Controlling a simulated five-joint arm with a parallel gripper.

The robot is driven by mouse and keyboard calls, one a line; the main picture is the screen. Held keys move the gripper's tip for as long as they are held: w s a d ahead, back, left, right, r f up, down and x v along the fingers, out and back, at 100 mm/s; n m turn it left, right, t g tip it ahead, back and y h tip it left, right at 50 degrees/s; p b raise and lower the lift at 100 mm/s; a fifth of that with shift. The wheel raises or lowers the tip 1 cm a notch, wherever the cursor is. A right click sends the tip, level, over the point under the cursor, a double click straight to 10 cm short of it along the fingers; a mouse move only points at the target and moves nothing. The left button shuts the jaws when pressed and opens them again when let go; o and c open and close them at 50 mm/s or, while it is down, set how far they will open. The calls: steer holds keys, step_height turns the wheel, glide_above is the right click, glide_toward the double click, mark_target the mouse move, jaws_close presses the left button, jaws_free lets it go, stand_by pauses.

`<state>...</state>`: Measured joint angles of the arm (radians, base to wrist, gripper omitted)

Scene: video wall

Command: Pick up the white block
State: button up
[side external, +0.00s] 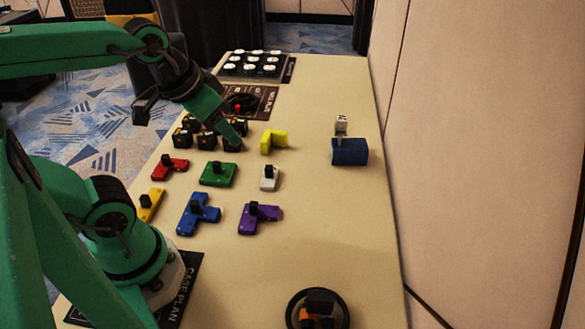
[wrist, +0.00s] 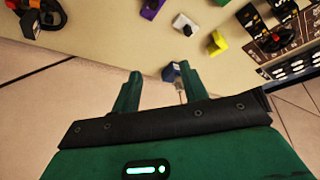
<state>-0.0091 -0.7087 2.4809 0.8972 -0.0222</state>
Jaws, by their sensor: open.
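The white block (side external: 269,184) is a small flat piece with a black knob on top. It lies on the table between the green piece and the yellow piece, and in the wrist view it shows near the top (wrist: 181,20). My gripper (side external: 230,132) is above the table, to the left of and beyond the white block in the side view. The white block is apart from the fingers.
Around the white block lie the green (side external: 214,180), yellow (side external: 279,139), purple (side external: 248,222) and blue (side external: 188,220) pieces. Several black blocks (side external: 184,137) stand near my gripper. A blue box (side external: 350,152) is to the right, with a small white cube (side external: 341,123) by it. The table's right front is mostly clear.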

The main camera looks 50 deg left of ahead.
steer(key=w+a+f+n+g, duration=0.3)
steer(key=w+a+f+n, duration=0.15)
steer(key=w, duration=0.45)
steer(key=n+g, duration=0.2)
steer(key=n, duration=0.2)
glide_above(269, 167)
step_height(269, 167, down, 10)
steer(key=shift+f, duration=0.1)
steer(key=shift+w+a+f, duration=0.2)
steer(key=shift+f, duration=0.15)
steer(key=shift+f, duration=1.3)
steer(key=shift+s+d+f, duration=0.1)
steer(key=shift+f, duration=1.2)
steer(key=shift+s+f, duration=0.1)
steer(key=shift+f, duration=1.2)
jaws_close()
